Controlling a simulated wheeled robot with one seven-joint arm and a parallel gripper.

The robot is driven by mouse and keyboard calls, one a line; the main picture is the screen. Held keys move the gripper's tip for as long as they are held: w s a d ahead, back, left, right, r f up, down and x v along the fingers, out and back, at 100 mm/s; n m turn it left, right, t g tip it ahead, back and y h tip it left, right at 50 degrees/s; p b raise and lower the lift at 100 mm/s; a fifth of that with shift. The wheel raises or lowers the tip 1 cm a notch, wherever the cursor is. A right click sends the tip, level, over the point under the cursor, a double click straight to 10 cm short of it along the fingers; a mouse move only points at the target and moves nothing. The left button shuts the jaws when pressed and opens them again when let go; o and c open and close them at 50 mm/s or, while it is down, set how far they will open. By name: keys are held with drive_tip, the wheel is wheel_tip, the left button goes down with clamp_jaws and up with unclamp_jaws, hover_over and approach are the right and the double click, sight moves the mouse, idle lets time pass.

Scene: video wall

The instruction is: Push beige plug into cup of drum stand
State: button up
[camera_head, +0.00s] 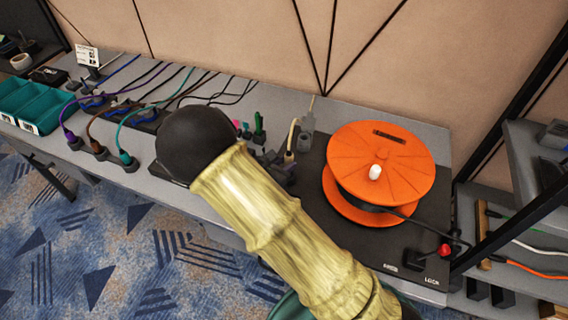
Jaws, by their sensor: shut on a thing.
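An orange cable drum (382,160) with a white knob sits on a dark stand (330,232) on the right of the grey bench. The beige plug (289,156), with a pale cable rising from it, is upright just left of the stand. My gripper (283,166) is a small dark shape at the plug, shut on it and partly hidden by my yellow, bamboo-like arm. A grey fitting (305,142) stands just right of the plug, by the stand's edge. I cannot tell whether it is the cup, or whether the plug touches it.
Purple, brown and teal cables with plugs (125,158) line the bench at left, near teal bins (40,108). A green plug (259,136) stands left of the beige one. A red knob (445,250) is at the stand's right corner. A black post (515,205) rises at right.

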drive_tip(key=shift+f, duration=0.1)
drive_tip(key=o, duration=1.1)
drive_tip(key=shift+s, duration=0.1)
drive_tip(key=shift+c, duration=0.2)
drive_tip(key=v, duration=1.7)
drive_tip(key=shift+r, duration=0.3)
drive_tip(key=shift+a, duration=0.15)
